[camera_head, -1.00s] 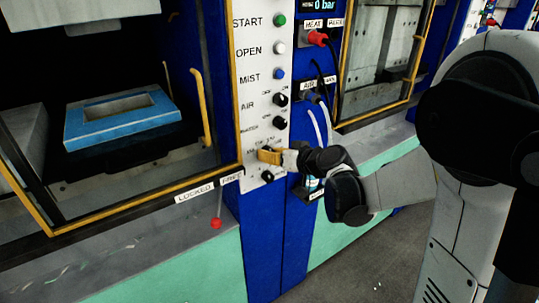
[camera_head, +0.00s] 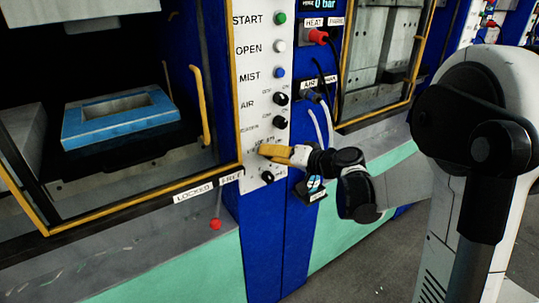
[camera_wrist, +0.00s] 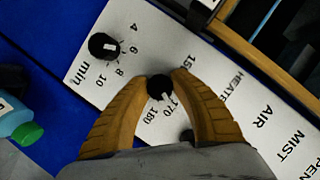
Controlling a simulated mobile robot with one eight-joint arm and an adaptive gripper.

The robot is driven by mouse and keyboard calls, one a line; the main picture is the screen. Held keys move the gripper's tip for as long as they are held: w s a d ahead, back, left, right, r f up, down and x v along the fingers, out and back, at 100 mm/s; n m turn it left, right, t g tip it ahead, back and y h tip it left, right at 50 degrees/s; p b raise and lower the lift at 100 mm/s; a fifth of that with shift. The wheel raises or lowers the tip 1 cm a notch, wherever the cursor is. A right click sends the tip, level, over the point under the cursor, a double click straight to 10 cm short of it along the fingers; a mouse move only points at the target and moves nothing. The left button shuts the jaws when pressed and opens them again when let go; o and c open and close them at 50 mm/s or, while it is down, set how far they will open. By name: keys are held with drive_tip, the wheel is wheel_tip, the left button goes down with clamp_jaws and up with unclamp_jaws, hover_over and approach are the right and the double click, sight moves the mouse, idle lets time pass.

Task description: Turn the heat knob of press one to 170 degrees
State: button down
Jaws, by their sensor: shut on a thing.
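The heat knob (camera_wrist: 160,88) is a small black dial with a pale pointer mark on the white control panel (camera_wrist: 85,66). In the wrist view, printed 170 and 180 lie just below it and a partly covered number starting with 15 is to its upper right. The pointer seems to lie on the 170 side, but its exact reading is too small to tell. My gripper (camera_wrist: 166,80) has its two yellow fingers closed on the knob from both sides. In the head view my gripper (camera_head: 268,151) is against the panel and hides the knob.
A black timer knob (camera_wrist: 104,46) marked in min sits close by. Above are the air knob (camera_head: 281,99), the heater knob (camera_head: 280,122) and the start button (camera_head: 280,19). The press's yellow door handle (camera_head: 202,105) is to the left. A bottle with a green cap (camera_wrist: 27,133) stands at left in the wrist view.

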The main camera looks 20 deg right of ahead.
idle(0.3)
drive_tip(key=c, duration=1.1)
unclamp_jaws()
drive_tip(key=v, duration=1.2)
drive_tip(key=shift+f, duration=0.1)
